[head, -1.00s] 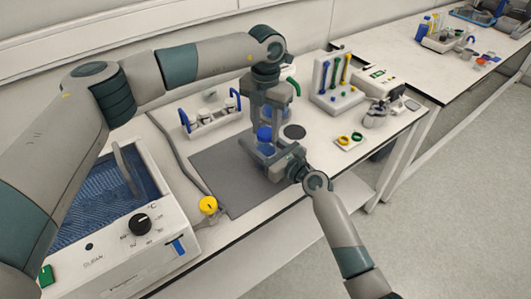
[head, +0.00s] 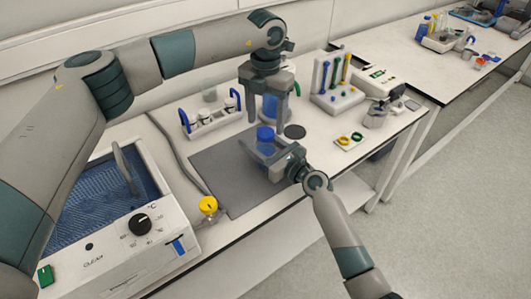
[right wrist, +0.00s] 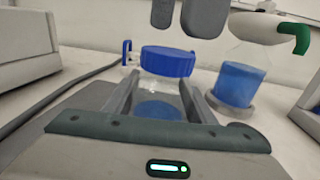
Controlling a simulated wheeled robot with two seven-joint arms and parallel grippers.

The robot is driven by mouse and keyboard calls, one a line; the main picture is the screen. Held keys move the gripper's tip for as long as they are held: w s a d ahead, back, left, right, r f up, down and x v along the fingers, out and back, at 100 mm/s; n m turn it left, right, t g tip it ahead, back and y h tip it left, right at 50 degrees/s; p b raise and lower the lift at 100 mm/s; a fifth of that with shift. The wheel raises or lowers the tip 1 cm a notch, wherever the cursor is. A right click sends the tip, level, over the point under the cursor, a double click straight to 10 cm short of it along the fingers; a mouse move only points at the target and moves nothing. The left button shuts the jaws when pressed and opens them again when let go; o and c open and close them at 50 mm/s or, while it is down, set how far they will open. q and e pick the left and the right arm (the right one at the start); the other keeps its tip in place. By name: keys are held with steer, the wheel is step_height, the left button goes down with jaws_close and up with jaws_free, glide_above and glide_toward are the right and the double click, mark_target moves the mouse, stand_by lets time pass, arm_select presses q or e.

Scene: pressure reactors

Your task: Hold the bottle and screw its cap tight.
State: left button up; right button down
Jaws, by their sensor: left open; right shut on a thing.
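The bottle is clear, with blue liquid (right wrist: 158,111) inside and a ridged blue cap (head: 265,133) on its mouth. In the right wrist view the cap (right wrist: 167,61) looks level. My right gripper (head: 262,150) is shut around the bottle body, which stands upright over the grey mat (head: 222,172). My left gripper (head: 263,116) points down above the cap with its fingers apart and nothing between them. In the right wrist view its fingertips (right wrist: 186,18) hang above the cap, clear of it.
Behind the bottle is another vessel with blue liquid (right wrist: 240,85). A rack of white-capped bottles (head: 208,122) stands at the back left. A tray with rings (head: 350,140) lies at the right.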

arm_select(q)
step_height(320, 180, up, 9)
stand_by(0.4)
steer(key=shift+f, duration=0.1)
arm_select(e)
steer(key=c, duration=0.7)
jaws_free()
steer(key=v, duration=1.6)
steer(key=shift+s+d+b, duration=0.2)
steer(key=shift+d+b, duration=0.05)
steer(key=shift+b, duration=0.1)
arm_select(q)
steer(key=shift+f, duration=0.35)
arm_select(e)
steer(key=shift+s+d, duration=0.25)
steer(key=shift+d, duration=0.05)
arm_select(q)
steer(key=shift+r, duration=0.1)
arm_select(e)
steer(key=shift+r, duration=0.1)
